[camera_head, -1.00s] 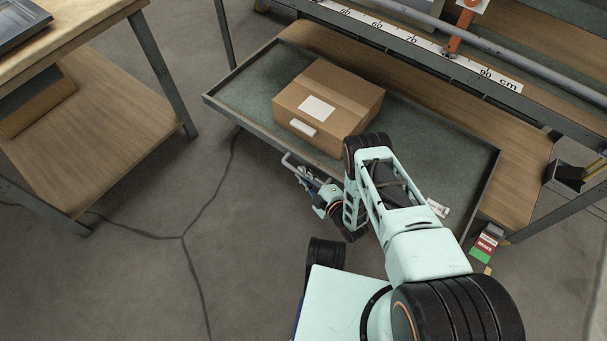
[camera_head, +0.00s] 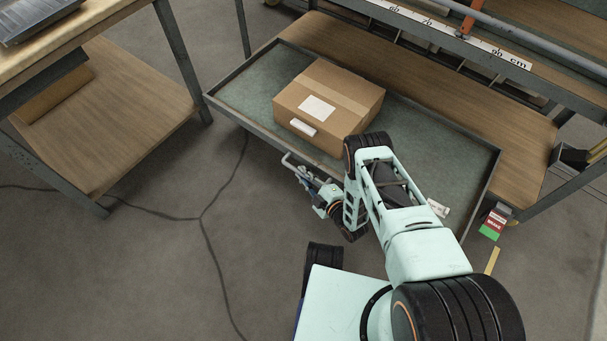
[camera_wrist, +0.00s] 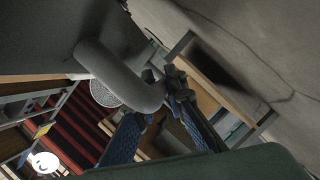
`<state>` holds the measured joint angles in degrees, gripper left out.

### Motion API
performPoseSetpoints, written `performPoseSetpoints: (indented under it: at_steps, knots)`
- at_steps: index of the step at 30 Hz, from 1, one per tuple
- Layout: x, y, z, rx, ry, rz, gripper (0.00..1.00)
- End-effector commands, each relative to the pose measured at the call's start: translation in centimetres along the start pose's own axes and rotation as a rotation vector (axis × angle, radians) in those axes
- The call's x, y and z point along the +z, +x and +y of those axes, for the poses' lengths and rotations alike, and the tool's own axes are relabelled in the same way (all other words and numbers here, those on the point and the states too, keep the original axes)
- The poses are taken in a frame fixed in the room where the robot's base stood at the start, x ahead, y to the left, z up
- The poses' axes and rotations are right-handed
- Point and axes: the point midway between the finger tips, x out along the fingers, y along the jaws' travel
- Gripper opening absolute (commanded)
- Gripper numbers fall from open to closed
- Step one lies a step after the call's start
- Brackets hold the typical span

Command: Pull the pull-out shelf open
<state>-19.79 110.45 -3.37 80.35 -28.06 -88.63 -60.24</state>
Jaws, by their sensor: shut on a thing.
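The pull-out shelf (camera_head: 243,88) is a shallow grey-green tray with a raised dark rim. It stands well out from the workbench, over the floor. A grey bar handle (camera_head: 290,160) is on its front edge, and in the wrist view the handle (camera_wrist: 122,77) is a thick curved bar. My gripper (camera_head: 304,174) is at this handle, low in front of the shelf. In the wrist view my gripper (camera_wrist: 160,95) has its blue fingers closed at the handle's end. My arm hides part of the shelf's front right side.
A cardboard box (camera_head: 345,90) with white labels rests on the shelf. The workbench's wooden lower board (camera_head: 430,85) lies behind the shelf. A wooden table (camera_head: 120,110) stands at left. The floor (camera_head: 140,270) in front is clear except for dark cracks or lines.

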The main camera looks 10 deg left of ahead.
Motion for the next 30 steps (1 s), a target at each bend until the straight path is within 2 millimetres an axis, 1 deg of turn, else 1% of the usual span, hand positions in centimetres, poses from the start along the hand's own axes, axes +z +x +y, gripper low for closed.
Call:
performPoseSetpoints:
  at_steps: [11,12,16,25,30]
  knots:
    - [-0.1,0.0,-0.1,-0.002,0.0,0.001,0.0]
    - [-0.1,0.0,-0.1,-0.001,0.0,0.001,0.15]
    - [0.0,0.0,-0.1,-0.001,0.0,0.001,0.29]
    - [-0.1,0.0,0.1,0.0,0.0,0.0,0.29]
    - [-0.7,-0.2,1.2,0.0,0.0,0.0,0.29]
